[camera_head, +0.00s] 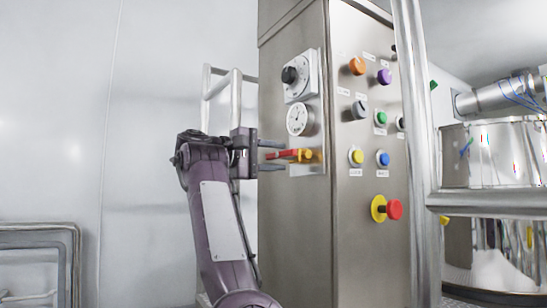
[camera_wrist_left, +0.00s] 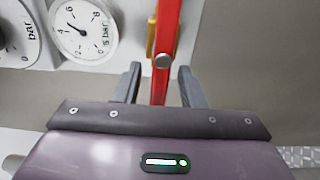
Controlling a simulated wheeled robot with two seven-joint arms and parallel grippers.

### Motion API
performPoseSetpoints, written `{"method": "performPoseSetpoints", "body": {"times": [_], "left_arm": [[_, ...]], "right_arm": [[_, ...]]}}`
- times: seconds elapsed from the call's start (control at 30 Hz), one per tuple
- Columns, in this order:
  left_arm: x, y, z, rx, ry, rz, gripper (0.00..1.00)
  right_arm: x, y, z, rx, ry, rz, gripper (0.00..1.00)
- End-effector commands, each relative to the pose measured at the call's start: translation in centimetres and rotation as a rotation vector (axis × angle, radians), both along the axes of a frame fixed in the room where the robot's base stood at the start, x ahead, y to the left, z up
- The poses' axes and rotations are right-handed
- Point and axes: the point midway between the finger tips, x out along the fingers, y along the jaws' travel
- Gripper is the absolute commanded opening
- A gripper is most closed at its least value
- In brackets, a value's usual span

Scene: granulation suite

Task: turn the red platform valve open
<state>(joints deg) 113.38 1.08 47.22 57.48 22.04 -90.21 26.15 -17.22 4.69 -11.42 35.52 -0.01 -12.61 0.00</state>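The red valve handle (camera_head: 284,154) with its yellow body (camera_head: 304,155) sits low on the panel at the cabinet's left face. In the left wrist view the red lever (camera_wrist_left: 168,45) runs up and down the picture, with a round bolt on it. My left gripper (camera_head: 272,156) points at the valve from the left, one finger above and one below the lever. Its fingers are apart, and in the left wrist view the lever lies between the fingertips (camera_wrist_left: 160,75) with gaps on both sides. My right gripper shows in neither view.
A pressure gauge (camera_head: 298,120) and a black knob (camera_head: 290,75) sit above the valve. The steel cabinet (camera_head: 350,245) carries coloured buttons and a red emergency stop (camera_head: 394,209) on its right face. A steel railing (camera_head: 412,120) stands at the right.

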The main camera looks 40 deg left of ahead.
Motion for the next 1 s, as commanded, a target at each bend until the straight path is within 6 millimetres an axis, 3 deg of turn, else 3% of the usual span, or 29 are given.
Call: {"method": "performPoseSetpoints", "body": {"times": [0.27, 0.7, 1.0], "left_arm": [[-0.3, 0.1, -0.1, 0.001, 0.000, 0.000, 0.36], [-6.2, 2.7, -0.3, 0.001, -0.002, 0.002, 0.36], [-7.1, 2.9, 0.0, 0.000, 0.001, -0.001, 0.36]], "right_arm": [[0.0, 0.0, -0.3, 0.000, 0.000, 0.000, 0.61], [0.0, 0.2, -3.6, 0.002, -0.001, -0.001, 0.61], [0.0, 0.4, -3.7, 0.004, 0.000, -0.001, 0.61]]}}
